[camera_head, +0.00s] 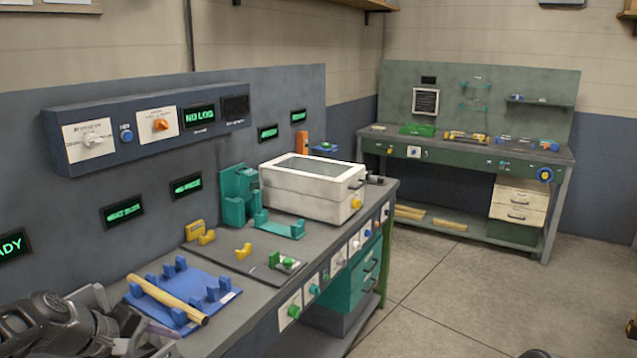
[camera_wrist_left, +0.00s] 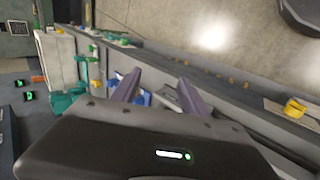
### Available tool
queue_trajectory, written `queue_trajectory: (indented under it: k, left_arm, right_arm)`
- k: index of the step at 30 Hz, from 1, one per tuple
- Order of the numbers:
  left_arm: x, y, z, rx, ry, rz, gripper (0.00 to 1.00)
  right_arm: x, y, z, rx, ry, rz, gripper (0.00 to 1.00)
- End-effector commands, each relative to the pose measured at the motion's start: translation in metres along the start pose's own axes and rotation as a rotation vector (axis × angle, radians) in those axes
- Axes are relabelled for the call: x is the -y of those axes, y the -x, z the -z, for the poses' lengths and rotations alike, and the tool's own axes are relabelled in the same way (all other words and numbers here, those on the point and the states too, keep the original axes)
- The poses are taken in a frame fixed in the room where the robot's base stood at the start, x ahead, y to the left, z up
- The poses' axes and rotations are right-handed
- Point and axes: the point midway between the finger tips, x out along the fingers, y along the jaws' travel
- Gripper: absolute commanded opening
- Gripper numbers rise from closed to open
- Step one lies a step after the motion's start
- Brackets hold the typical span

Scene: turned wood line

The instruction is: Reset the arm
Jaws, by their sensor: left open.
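My left gripper (camera_head: 126,320) is at the bottom left of the head view, at the near end of the workbench. Its two fingers stand apart with nothing between them in the left wrist view (camera_wrist_left: 158,88). A light wood rod (camera_head: 167,299) lies across blue cradles on a blue mat (camera_head: 225,287), just beyond the gripper and apart from it. My right gripper is in neither view.
A white box (camera_head: 310,190) with a window stands farther along the bench, beside a green fixture (camera_head: 236,196). A yellow bracket (camera_head: 243,251) sits nearer. A control panel (camera_head: 150,127) is on the wall. Another bench (camera_head: 470,150) stands at the back; the floor between is clear.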

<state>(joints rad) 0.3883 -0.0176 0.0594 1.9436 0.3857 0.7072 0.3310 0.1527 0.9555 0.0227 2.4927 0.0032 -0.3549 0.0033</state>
Motion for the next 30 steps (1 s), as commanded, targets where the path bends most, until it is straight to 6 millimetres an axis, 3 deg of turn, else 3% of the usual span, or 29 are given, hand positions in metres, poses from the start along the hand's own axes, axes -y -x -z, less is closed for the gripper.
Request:
queue_trajectory:
  k: [8, 11, 15, 18, 21, 24, 27, 30]
  left_arm:
    - [0.057, -0.088, -0.026, 0.044, -0.069, 0.098, 0.52]
    - [0.09, -0.132, -0.048, 0.073, -0.117, 0.148, 0.52]
    - [0.159, -0.204, -0.1, 0.138, -0.233, 0.233, 0.52]
    - [0.212, -0.246, -0.149, 0.198, -0.34, 0.284, 0.52]
    - [0.266, -0.277, -0.203, 0.266, -0.456, 0.318, 0.52]
    - [0.313, -0.292, -0.255, 0.335, -0.564, 0.332, 0.52]
    - [0.347, -0.297, -0.295, 0.391, -0.648, 0.331, 0.52]
    - [0.368, -0.296, -0.32, 0.427, -0.701, 0.324, 0.52]
  right_arm:
    - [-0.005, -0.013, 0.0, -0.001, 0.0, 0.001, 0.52]
    - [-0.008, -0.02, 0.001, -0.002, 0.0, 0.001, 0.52]
    - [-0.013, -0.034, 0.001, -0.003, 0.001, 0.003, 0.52]
    - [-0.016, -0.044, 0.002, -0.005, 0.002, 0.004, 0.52]
    - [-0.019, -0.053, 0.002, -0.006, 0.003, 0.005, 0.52]
    - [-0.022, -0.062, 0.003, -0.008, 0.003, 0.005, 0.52]
    - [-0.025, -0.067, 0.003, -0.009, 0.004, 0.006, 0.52]
    - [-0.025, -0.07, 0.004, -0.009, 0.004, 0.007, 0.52]
